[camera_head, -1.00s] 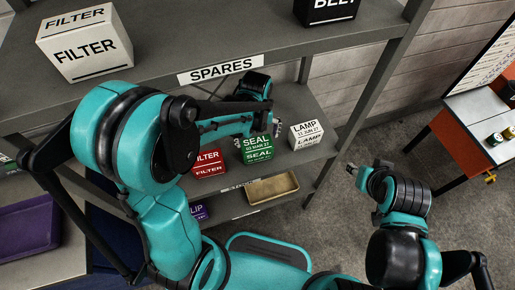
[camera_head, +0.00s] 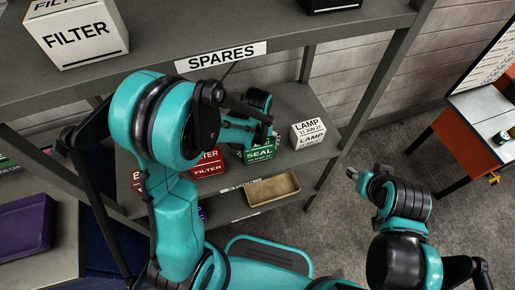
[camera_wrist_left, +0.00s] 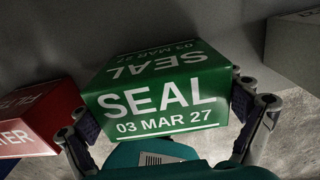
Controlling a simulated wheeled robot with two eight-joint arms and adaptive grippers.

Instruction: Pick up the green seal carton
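The green seal carton (camera_head: 261,154) stands on the middle shelf between a red filter carton and a white lamp carton, its upper part hidden by my left gripper (camera_head: 250,133). In the left wrist view the green carton (camera_wrist_left: 160,98) fills the middle, showing "SEAL 03 MAR 27". My left gripper (camera_wrist_left: 164,108) has one finger on each side of the carton's near part. The fingers are spread wide, and I cannot tell whether the pads touch it. My right gripper (camera_head: 353,173) is away from the shelf over the floor; its opening is too small to judge.
The red filter carton (camera_head: 208,164) and white lamp carton (camera_head: 308,133) flank the green one closely. A purple tray (camera_head: 25,225) is at left.

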